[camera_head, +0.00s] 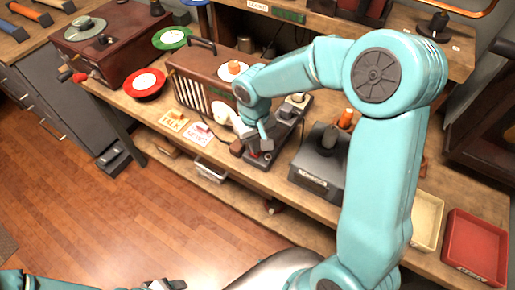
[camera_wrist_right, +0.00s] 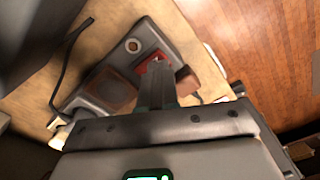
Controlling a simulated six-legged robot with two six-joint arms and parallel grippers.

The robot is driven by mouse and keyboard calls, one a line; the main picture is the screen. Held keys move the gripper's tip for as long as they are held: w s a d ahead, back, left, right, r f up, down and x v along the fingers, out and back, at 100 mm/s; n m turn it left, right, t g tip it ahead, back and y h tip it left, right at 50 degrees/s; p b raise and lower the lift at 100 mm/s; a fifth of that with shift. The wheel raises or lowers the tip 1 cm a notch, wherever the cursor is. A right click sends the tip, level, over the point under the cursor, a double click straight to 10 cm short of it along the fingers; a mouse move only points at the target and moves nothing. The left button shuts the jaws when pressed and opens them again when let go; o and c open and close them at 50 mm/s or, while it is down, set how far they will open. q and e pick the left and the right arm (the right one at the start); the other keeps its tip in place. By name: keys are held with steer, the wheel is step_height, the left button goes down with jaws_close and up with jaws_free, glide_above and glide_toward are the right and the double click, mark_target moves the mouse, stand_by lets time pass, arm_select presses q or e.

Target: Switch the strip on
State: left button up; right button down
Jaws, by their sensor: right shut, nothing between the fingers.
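The power strip (camera_head: 262,160) is a long dark grey block on the wooden bench, running from lower left to upper right, with plugs along it. In the right wrist view the strip (camera_wrist_right: 107,88) shows a brown square plug, a round light socket and a red switch (camera_wrist_right: 148,65) near its end. My right gripper (camera_head: 268,146) is shut and empty over the strip's near end. Its fingers (camera_wrist_right: 160,72) overlap the red switch in the right wrist view; I cannot tell whether they touch it. The fingers hide part of the switch. My left gripper (camera_head: 166,285) shows only partly at the bottom edge.
A brown radio (camera_head: 190,88) stands left of the strip, and a dark grey box (camera_head: 318,172) stands right of it. Small cards (camera_head: 197,136) lie at the bench's front edge. A brown block (camera_wrist_right: 205,82) sits close beside the fingers.

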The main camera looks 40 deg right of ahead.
steer(key=shift+f+b, duration=0.75)
steer(key=shift+f, duration=0.1)
steer(key=shift+s, duration=0.1)
steer(key=shift+r+p, duration=0.7)
steer(key=shift+r, duration=0.1)
steer(key=shift+r+p, duration=0.55)
steer(key=shift+r, duration=0.35)
step_height(320, 180, up, 2)
steer(key=shift+r+p, duration=0.1)
steer(key=shift+p, duration=0.7)
steer(key=shift+r+p, duration=0.55)
steer(key=shift+r, duration=0.25)
steer(key=shift+f, duration=0.1)
